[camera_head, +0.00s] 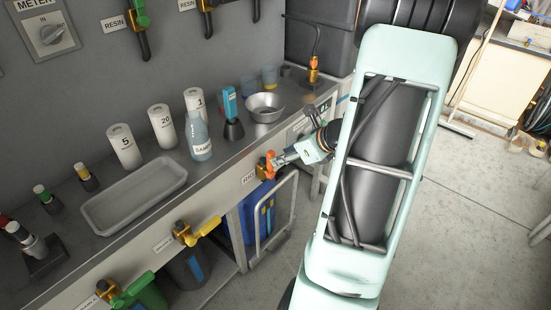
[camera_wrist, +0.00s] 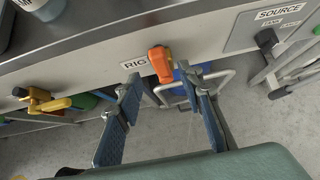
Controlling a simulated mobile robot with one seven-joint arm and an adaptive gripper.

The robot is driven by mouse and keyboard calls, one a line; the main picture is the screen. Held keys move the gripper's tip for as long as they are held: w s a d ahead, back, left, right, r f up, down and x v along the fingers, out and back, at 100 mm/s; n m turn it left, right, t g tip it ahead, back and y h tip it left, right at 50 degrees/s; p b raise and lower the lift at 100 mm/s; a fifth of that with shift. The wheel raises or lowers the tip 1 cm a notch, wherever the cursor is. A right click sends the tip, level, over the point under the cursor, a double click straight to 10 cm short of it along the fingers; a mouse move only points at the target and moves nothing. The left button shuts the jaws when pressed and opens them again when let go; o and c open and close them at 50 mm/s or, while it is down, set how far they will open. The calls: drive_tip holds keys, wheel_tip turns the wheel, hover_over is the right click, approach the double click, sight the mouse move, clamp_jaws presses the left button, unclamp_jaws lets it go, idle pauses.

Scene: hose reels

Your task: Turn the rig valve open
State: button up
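The rig valve (camera_wrist: 160,62) has an orange handle and sits on the bench's front face, just right of the RIG label (camera_wrist: 134,62) in the wrist view. In the head view the orange valve (camera_head: 267,165) is at the middle, with my gripper (camera_head: 284,159) close on its right. In the wrist view my gripper (camera_wrist: 160,82) is open, its two blue fingers apart. The orange handle shows between and just beyond the fingertips. Nothing is held. I cannot tell whether a finger touches the handle.
A yellow-handled valve (camera_wrist: 42,100) is on the same face to the left. A SOURCE selector knob (camera_wrist: 267,38) is to the right. A blue container (camera_head: 262,215) and a metal frame stand below. The bench top holds a grey tray (camera_head: 135,192), bottles and a metal bowl (camera_head: 265,107).

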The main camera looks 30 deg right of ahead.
drive_tip(key=shift+v, duration=2.15)
